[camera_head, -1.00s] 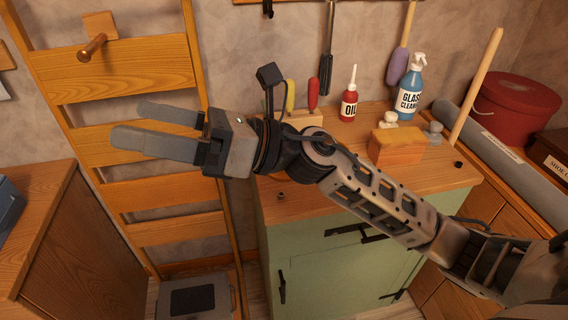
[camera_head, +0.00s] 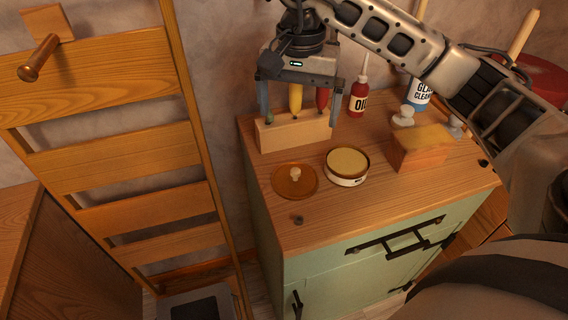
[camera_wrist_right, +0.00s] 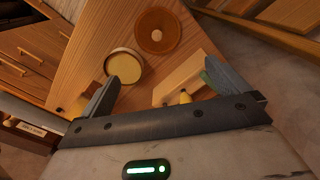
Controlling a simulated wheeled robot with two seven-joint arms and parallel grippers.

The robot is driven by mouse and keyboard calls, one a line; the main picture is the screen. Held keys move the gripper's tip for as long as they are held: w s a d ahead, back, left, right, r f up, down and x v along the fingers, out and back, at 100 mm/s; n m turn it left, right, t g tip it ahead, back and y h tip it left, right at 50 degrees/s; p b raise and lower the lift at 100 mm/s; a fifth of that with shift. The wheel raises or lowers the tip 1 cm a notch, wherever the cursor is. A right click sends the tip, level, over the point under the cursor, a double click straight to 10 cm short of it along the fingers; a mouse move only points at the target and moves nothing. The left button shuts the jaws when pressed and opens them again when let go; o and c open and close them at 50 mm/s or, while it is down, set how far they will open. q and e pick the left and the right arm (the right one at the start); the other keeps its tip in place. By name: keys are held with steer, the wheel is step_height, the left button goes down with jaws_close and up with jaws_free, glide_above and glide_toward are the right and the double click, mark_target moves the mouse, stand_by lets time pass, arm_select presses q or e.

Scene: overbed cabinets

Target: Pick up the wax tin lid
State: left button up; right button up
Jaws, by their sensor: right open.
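The wax tin lid (camera_head: 294,182) is a flat amber-brown disc with a pale knob. It lies on the wooden top of the green cabinet, near its left side. It also shows in the right wrist view (camera_wrist_right: 157,31), beyond the fingertips. The open wax tin (camera_head: 347,166), with yellow wax inside, stands just right of the lid. My right gripper (camera_head: 300,118) is open and empty, pointing down above the wooden tool block at the back. It is behind the lid and apart from it. Its fingers (camera_wrist_right: 165,82) are spread wide in the wrist view. My left gripper is not in view.
The wooden block (camera_head: 293,131) holds yellow and red handled tools close under my right gripper. A red oil bottle (camera_head: 357,97), an orange-brown block (camera_head: 420,148) and a glass cleaner bottle (camera_head: 419,93) stand to the right.

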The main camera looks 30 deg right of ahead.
glide_above(296, 169)
steer(key=f, duration=0.8)
steer(key=shift+w+d+f+p, duration=0.1)
steer(key=shift+d+f+p, duration=0.15)
steer(key=shift+p, duration=0.15)
steer(key=shift+f, duration=0.3)
steer(key=shift+a+f, duration=0.1)
steer(key=shift+f, duration=0.4)
steer(key=f, duration=0.1)
steer(key=f+p, duration=0.1)
steer(key=f, duration=0.1)
steer(key=shift+s+a+f, duration=0.2)
steer(key=shift+a+f, duration=0.05)
steer(key=shift+f, duration=0.55)
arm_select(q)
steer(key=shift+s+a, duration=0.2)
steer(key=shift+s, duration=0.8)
arm_select(e)
steer(key=c, duration=0.7)
